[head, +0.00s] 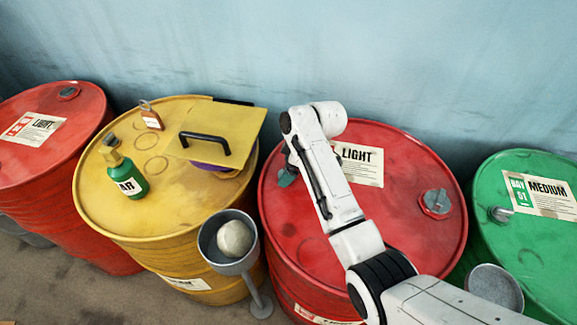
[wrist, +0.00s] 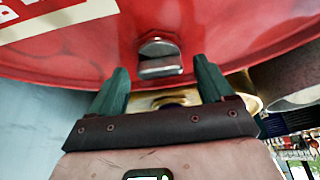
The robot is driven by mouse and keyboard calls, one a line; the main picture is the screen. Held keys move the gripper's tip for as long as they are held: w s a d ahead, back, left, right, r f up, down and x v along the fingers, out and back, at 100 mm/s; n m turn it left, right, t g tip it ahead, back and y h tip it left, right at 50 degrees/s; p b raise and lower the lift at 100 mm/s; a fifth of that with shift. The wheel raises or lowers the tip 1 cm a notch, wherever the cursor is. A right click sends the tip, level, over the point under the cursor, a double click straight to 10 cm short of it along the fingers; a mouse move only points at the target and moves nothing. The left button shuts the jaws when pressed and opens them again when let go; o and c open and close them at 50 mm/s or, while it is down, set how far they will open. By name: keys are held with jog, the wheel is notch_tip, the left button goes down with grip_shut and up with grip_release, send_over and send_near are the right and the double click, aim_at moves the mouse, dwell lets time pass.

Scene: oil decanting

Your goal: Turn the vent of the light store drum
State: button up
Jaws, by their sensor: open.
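The middle red drum (head: 405,240) has a "LIGHT" label on its top. In the wrist view, a round grey metal vent with a raised flat grip (wrist: 160,62) sits on a red drum top close to the rim. My gripper (wrist: 159,80) is open, with one dark green finger on each side, just short of the vent; I cannot tell whether they touch it. In the head view my gripper (head: 287,176) is at the left edge of the middle drum, mostly hidden behind my arm, and the vent there is hidden. Another red drum (head: 40,170) labelled "LIGHT" stands far left.
A yellow drum (head: 95,205) carries a green bottle (head: 128,182), a padlock (head: 150,116) and a yellow plate with a black handle (head: 205,140). A grey cup on a stand (head: 240,265) holds a pale ball. A green drum (head: 535,240) stands right. A grey cap (head: 436,203) sits on the middle drum.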

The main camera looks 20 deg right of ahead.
jog(key=b+v, duration=0.1)
jog(key=v, duration=0.9)
jog(key=shift+r, duration=0.4)
jog(key=shift+d, duration=0.1)
